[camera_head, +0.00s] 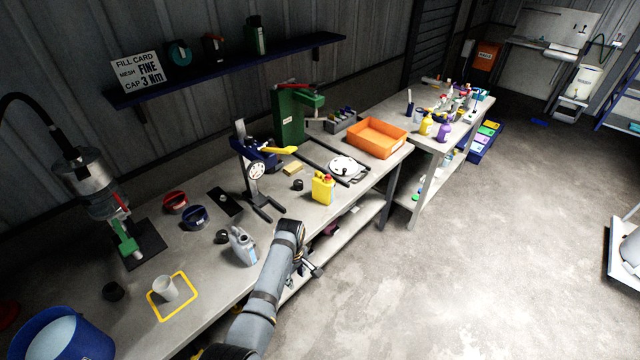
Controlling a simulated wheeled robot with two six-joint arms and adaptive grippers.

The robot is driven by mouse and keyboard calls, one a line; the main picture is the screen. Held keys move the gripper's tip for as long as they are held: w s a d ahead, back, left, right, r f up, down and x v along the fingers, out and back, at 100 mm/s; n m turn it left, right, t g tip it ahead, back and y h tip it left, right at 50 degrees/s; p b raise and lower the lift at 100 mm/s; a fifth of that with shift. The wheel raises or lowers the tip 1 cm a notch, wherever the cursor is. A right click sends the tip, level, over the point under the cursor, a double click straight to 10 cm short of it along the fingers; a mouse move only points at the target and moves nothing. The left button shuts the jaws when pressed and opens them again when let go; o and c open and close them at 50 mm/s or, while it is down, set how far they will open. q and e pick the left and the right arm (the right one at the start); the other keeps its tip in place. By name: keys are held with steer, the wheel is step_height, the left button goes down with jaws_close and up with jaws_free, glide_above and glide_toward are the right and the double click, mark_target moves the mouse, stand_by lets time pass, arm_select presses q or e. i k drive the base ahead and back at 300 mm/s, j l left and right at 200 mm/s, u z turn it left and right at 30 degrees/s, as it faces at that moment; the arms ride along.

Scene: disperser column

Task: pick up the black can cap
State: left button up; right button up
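Several small black round pieces that look like caps lie on the workbench (215,268). One black piece (222,237) lies left of a grey can (243,246). Another black piece (297,185) lies left of a yellow can (323,188) with a red top. A third black piece (113,292) lies near a white cup (164,288). I cannot tell which is the can cap. My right gripper is not seen.
A clamp stand (252,175) rises mid-bench. A disperser column (90,180) stands at the left, with a blue bucket (62,338) in front. An orange tray (375,138) is farther back.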

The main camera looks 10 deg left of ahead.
mark_target(298, 184)
steer(key=i+l+z, duration=0.1)
steer(key=i+z, duration=0.4)
steer(key=i, duration=0.25)
steer(key=i+u, duration=0.1)
steer(key=i, duration=0.8)
steer(key=i+l+u, duration=0.1)
steer(key=i, duration=0.8)
steer(key=u, duration=1.6)
steer(key=k+l, duration=0.05)
